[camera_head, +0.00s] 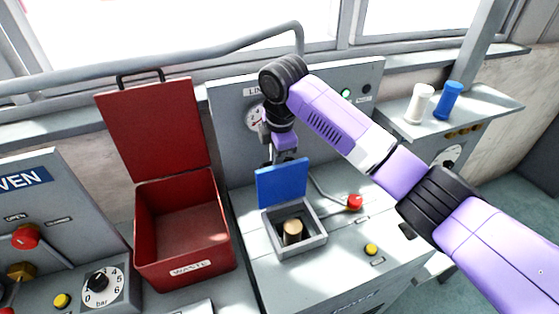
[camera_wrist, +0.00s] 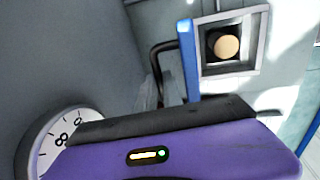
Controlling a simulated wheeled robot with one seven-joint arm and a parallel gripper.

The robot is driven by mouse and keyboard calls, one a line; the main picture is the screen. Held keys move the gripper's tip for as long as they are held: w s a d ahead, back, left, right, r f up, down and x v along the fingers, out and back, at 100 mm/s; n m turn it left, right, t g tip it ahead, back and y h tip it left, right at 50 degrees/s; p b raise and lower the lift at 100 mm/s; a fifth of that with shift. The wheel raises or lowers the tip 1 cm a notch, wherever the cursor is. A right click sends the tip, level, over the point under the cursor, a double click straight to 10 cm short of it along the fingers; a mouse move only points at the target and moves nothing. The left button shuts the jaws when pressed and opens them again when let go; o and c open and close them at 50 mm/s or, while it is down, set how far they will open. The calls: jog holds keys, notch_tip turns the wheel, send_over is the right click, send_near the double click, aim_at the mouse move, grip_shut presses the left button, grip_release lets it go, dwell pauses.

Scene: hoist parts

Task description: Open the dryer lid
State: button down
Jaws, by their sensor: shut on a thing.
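The blue dryer lid (camera_head: 283,182) stands about upright at the back edge of a grey square frame (camera_head: 319,241). A tan round part (camera_head: 292,231) shows inside the open frame. In the wrist view the lid (camera_wrist: 188,60) is seen nearly edge-on, with a dark handle (camera_wrist: 158,48) on its back side. The tan part (camera_wrist: 226,46) shows in the opening beside it. My gripper (camera_head: 282,157) is behind the lid's top edge. In the wrist view its fingers (camera_wrist: 165,90) are shut on the handle, partly hidden by my wrist body.
A red box (camera_head: 184,262) with its lid raised stands to the left. A red-knobbed lever (camera_head: 354,202) and yellow button (camera_head: 371,249) are right of the frame. A dial panel (camera_head: 225,115) rises close behind. White (camera_head: 419,104) and blue (camera_head: 447,101) cylinders stand on the right shelf.

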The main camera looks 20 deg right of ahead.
jog(key=shift+w+r, duration=0.1)
jog(key=shift+w, duration=0.4)
jog(key=shift+w+r, duration=0.1)
jog(key=c, duration=1.6)
grip_release()
jog(key=shift+o, duration=0.5)
jog(key=shift+f, duration=0.2)
notch_tip(320, 180, up, 8)
jog(key=s+b, duration=0.1)
jog(key=shift+s+f, duration=0.15)
jog(key=shift+s, duration=0.25)
